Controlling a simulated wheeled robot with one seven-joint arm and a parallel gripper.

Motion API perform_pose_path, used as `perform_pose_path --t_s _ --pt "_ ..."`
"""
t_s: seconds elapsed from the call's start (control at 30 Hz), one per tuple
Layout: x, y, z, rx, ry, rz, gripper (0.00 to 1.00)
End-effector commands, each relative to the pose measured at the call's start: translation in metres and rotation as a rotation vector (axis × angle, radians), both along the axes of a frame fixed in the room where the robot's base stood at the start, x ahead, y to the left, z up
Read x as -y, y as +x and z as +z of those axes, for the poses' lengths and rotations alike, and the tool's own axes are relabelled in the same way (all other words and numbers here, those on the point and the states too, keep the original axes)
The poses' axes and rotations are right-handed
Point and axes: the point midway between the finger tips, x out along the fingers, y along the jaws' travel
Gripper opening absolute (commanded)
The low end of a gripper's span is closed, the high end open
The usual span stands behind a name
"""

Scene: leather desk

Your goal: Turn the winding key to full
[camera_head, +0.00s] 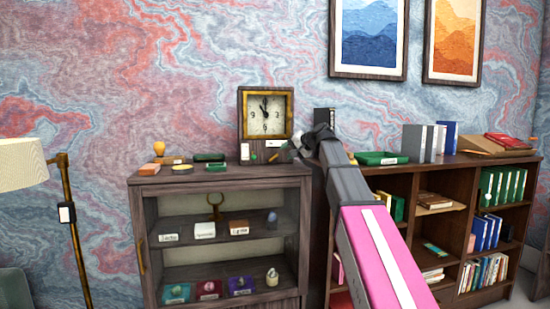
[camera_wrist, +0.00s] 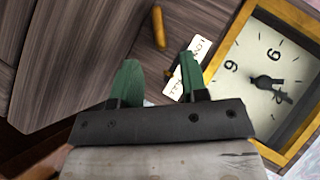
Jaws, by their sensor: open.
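The square clock (camera_head: 266,114) has a brass-coloured frame and stands on top of the dark cabinet. The clock (camera_wrist: 262,90) also fills the right of the wrist view, turned on its side. My gripper (camera_head: 299,150) is just right of the clock's base in the head view. In the wrist view my gripper (camera_wrist: 157,66) is open, its two green fingers apart with nothing between them. Beyond them are a brass-coloured peg (camera_wrist: 158,27) and a white label (camera_wrist: 190,72). I cannot tell whether the peg is the winding key.
Small items stand on the cabinet (camera_head: 222,171) left of the clock, including an orange-topped knob (camera_head: 159,148) and a green tray (camera_head: 209,157). Labelled items fill its shelves. A bookcase (camera_head: 420,168) stands at right, with another green tray (camera_head: 381,158) on top. A lamp (camera_head: 22,178) is at left.

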Motion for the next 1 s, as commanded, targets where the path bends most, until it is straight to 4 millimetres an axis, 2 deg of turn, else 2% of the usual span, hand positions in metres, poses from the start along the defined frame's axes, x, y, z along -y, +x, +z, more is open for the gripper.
perform_pose_path --t_s 0.1,0.33,0.5,0.8,0.83,0.93,0.97,1.0 --pt "-0.017 0.013 -0.009 -0.001 -0.002 0.002 0.40" --pt "-0.041 0.030 -0.023 -0.001 0.000 0.001 0.40" --pt "-0.049 0.035 -0.028 0.000 0.000 0.000 0.40" --pt "-0.051 0.036 -0.029 0.001 0.000 0.000 0.40" --pt "-0.051 0.036 -0.029 0.001 0.000 0.000 0.37" --pt "-0.051 0.036 -0.029 0.001 0.000 0.000 0.05" --pt "-0.051 0.036 -0.029 0.001 0.000 0.000 0.00" --pt "-0.051 0.036 -0.029 0.001 0.000 0.000 0.00"
